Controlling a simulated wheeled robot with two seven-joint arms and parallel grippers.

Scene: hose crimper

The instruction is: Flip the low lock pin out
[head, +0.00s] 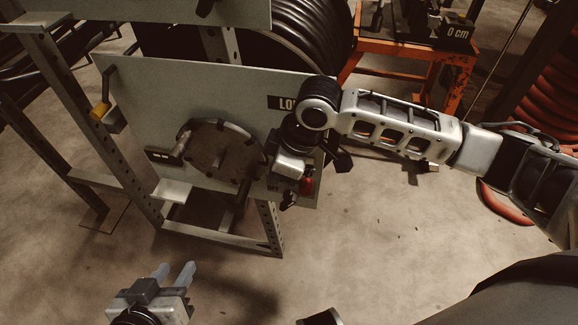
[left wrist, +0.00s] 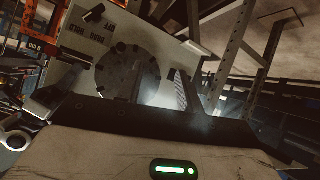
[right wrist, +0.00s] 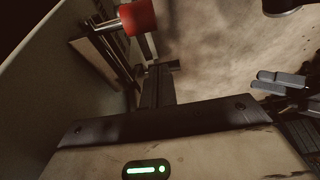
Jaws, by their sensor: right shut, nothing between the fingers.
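A red knob (head: 306,186) sits at the lower right of the grey panel (head: 240,92), below a dark label whose visible letters start "LO". It shows large in the right wrist view (right wrist: 137,17), on a metal rod. I cannot tell for sure whether it belongs to the low lock pin. My right gripper (head: 288,202) is shut and empty, just left of the red knob; in the right wrist view its fingers (right wrist: 157,84) are below the knob, apart from it. My left gripper (head: 171,272) is open and empty, low in front of the panel.
A round dark plate (head: 222,155) is on the panel's middle. The steel frame (head: 270,230) has legs below the panel. An orange stand (head: 405,52) is behind. The floor in front is clear.

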